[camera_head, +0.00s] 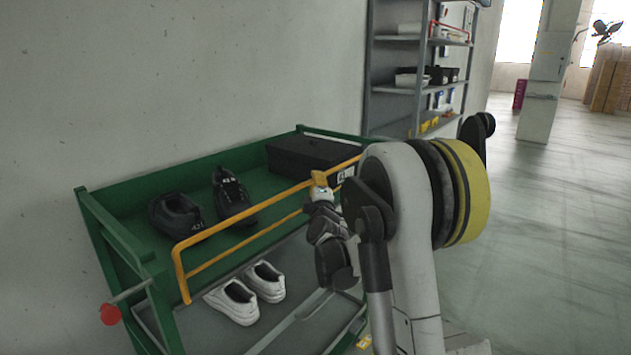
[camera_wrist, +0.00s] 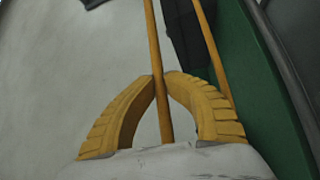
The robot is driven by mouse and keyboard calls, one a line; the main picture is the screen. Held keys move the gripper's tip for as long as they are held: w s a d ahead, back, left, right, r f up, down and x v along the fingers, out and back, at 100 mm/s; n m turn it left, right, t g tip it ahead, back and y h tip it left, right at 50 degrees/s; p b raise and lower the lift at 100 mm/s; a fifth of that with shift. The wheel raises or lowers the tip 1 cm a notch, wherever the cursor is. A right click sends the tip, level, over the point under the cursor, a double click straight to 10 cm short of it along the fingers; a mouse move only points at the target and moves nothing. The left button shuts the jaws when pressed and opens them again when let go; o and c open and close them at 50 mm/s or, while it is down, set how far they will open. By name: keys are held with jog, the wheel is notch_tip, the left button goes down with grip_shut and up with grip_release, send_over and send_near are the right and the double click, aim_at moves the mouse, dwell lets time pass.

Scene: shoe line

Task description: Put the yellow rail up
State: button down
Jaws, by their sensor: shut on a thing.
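The yellow rail (camera_head: 256,208) is a long bar with bent ends along the front of the green cart (camera_head: 88,208). It stands in front of the upper shelf, with a second yellow bar below its top bar. My gripper (camera_head: 319,179) is at the top bar, right of its middle. In the wrist view, the two ribbed yellow fingers of my gripper (camera_wrist: 162,82) close around the rail (camera_wrist: 154,42) from both sides. The rail's right end is hidden behind my arm.
Black shoes (camera_head: 232,194) and a black box (camera_head: 302,157) are on the upper shelf. White shoes (camera_head: 236,299) stand on the lower shelf. A red knob (camera_head: 110,314) sticks out at the cart's left end. A grey rack (camera_head: 398,90) stands behind; open floor lies right.

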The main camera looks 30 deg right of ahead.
jog(key=shift+w+a, duration=0.15)
jog(key=c, duration=1.6)
grip_release()
jog(key=shift+c, duration=0.2)
jog(key=shift+o, duration=1.1)
jog(key=shift+w+a, duration=0.15)
jog(key=shift+a, duration=0.1)
jog(key=shift+d, duration=0.1)
jog(key=v, duration=1.2)
